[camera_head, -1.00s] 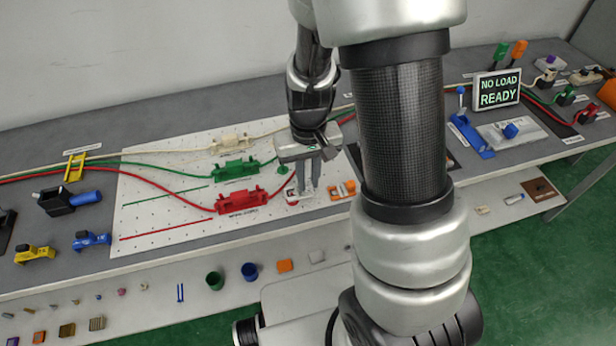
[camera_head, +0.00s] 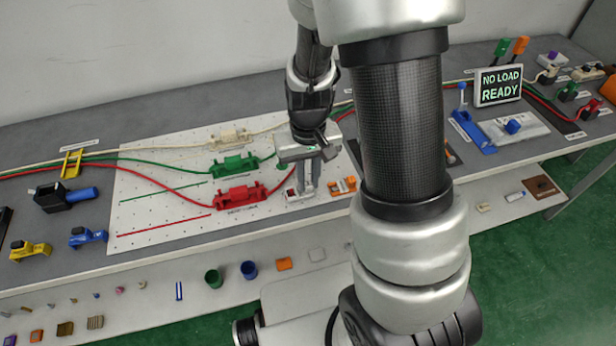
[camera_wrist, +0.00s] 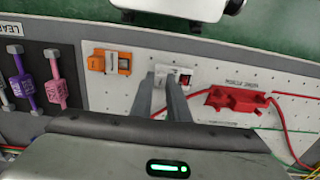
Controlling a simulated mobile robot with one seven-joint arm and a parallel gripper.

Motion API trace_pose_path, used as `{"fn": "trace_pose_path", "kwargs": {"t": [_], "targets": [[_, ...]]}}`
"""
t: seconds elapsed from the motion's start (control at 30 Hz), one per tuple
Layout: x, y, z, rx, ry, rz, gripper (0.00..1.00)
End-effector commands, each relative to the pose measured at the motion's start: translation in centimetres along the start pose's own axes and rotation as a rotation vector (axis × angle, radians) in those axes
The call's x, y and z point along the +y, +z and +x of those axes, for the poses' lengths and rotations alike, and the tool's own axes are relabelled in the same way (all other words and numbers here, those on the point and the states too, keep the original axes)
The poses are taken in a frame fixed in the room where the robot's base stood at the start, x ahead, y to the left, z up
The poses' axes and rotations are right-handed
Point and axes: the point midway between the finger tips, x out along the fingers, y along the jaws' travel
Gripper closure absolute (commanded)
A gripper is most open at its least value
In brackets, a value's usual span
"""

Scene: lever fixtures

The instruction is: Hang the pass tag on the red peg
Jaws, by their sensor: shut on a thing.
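My gripper (camera_head: 306,192) points down over the right end of the white pegboard (camera_head: 150,165), right of the red clamp block (camera_head: 239,195). In the wrist view its two fingers (camera_wrist: 166,76) are close together, shut on a small pale piece that looks like the pass tag. The fingers hide most of it, and no writing on it is legible. A small red part on a white base (camera_wrist: 186,78) sits right beside the fingertips in the wrist view. It may be the red peg, but its shape is too small to tell. It also shows left of the fingers in the head view (camera_head: 291,193).
An orange fixture (camera_wrist: 108,62) stands left of the fingers in the wrist view. Red, green and cream cables run to clamp blocks on the board. Purple and pink levers (camera_wrist: 54,85) stand further left. A "NO LOAD READY" sign (camera_head: 499,85) stands at the right.

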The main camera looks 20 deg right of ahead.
Motion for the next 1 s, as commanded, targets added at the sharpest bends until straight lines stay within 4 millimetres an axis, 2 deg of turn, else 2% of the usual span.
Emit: {"fn": "trace_pose_path", "kwargs": {"t": [0.4, 0.43, 0.57, 0.77, 0.87, 1.0], "targets": [[-0.01, 0.01, 0.59, 0.000, 0.000, 0.000, 1.00], [-0.01, 0.01, 0.59, 0.000, 0.000, 0.000, 0.83], [-0.01, 0.00, 0.59, 0.000, 0.000, 0.000, 0.63], [-0.01, 0.00, 0.59, 0.000, 0.000, 0.000, 0.63], [-0.03, 0.00, 0.59, 0.000, 0.000, 0.000, 0.47], [-0.15, 0.00, 0.59, 0.000, -0.002, -0.002, 0.44]]}}
